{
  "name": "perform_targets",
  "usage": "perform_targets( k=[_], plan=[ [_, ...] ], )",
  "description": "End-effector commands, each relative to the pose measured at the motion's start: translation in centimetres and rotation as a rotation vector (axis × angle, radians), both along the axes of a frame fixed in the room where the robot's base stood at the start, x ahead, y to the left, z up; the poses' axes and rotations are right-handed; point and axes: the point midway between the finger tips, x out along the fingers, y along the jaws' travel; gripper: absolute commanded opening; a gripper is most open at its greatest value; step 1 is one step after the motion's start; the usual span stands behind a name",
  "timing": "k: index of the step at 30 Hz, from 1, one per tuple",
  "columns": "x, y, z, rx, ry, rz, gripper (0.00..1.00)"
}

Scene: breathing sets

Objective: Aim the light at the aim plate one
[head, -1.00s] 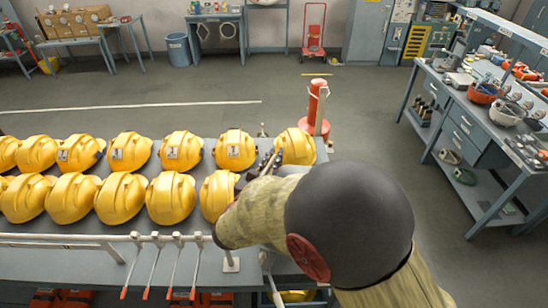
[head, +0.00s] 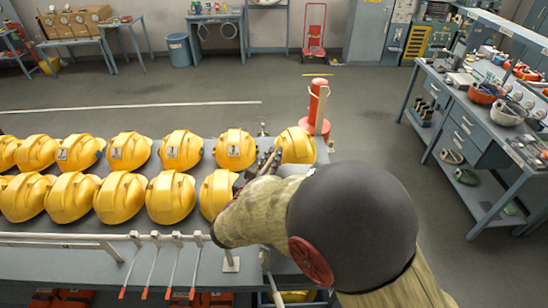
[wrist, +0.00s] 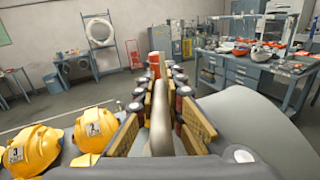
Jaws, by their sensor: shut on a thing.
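My gripper (head: 264,166) is at the right end of the bench, beside the last yellow helmets, partly hidden by my arm. In the wrist view, its yellowish pads are shut on a grey upright piece (wrist: 161,118). I cannot tell whether this piece belongs to the light; no lit beam is evident. Small plates show on several helmets, including a left helmet (wrist: 14,154) and the helmet beside it (wrist: 93,128) in the wrist view. In the head view a plate (head: 234,150) shows on a back-row helmet, its mark too small to read. I cannot identify aim plate one.
Two rows of yellow helmets stand on the grey bench (head: 90,256). A front rail carries several red-tipped levers (head: 170,282). A red post (head: 317,104) stands behind the bench's right end. A workbench (head: 470,125) stands at right; open floor lies behind the helmets.

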Motion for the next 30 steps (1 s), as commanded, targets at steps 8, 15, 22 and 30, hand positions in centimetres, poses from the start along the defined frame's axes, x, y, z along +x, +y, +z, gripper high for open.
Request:
perform_targets(
  k=[8,15,22,30],
  plan=[
    [0.0,0.0,0.0,0.0,0.002,0.001,0.2],
    [0.0,0.0,0.0,0.0,0.001,0.0,0.3],
    [-0.1,0.0,0.0,0.0,0.001,0.001,0.3],
    [-2.8,1.5,0.0,0.0,0.001,0.005,0.3]
  ],
)
